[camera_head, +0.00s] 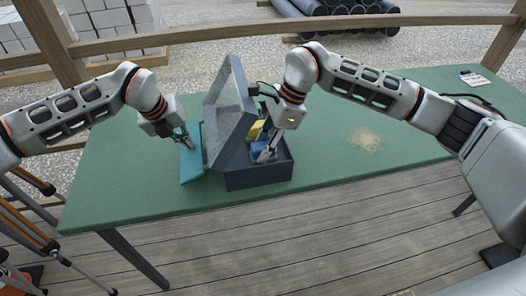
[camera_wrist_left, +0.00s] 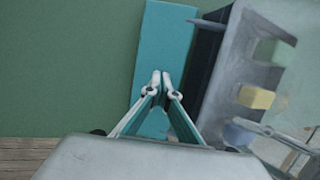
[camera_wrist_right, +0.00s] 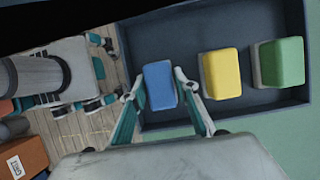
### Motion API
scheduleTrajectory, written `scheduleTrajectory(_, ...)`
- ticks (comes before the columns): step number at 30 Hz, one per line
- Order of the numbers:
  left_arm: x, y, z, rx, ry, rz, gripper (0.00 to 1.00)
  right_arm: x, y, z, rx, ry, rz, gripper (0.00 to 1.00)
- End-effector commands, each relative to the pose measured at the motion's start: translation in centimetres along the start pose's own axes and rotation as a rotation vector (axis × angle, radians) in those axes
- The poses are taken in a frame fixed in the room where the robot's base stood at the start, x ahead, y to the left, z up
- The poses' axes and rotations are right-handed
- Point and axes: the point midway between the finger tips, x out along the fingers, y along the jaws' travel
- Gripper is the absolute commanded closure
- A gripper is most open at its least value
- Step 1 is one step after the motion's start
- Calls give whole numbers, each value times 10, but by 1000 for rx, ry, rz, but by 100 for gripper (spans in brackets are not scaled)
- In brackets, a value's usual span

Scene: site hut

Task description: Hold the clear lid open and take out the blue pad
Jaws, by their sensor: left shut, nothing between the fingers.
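The grey box (camera_head: 262,178) stands on the green table with its clear, greyish lid (camera_head: 229,97) raised and tilted to the left. The lid also shows in the left wrist view (camera_wrist_left: 222,92). My left gripper (camera_wrist_left: 161,84) is shut and empty, left of the lid and above a flat teal block. In the head view it is here (camera_head: 189,143); no contact with the lid is clear. The blue pad (camera_wrist_right: 159,86) lies in the box, leftmost in the right wrist view. My right gripper (camera_wrist_right: 158,84) is open, its fingers on either side of the pad; contact cannot be told.
A yellow pad (camera_wrist_right: 221,74) and a green pad (camera_wrist_right: 281,63) sit in the box beside the blue one. The teal block (camera_head: 192,168) lies left of the box. A sandy patch (camera_head: 366,139) marks the table at right. The green table (camera_head: 330,160) is otherwise mostly clear there.

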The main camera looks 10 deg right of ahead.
Motion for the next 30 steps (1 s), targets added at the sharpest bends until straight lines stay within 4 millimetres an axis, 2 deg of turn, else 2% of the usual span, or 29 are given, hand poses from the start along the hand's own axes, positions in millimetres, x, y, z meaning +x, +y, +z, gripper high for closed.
scheduleTrajectory(8,0,0,0,0,0,0,100,-3,0,1,-1,0,-1,89)
scheduleTrajectory(30,0,0,0,0,0,0,100,-64,0,27,-1,0,-1,89)
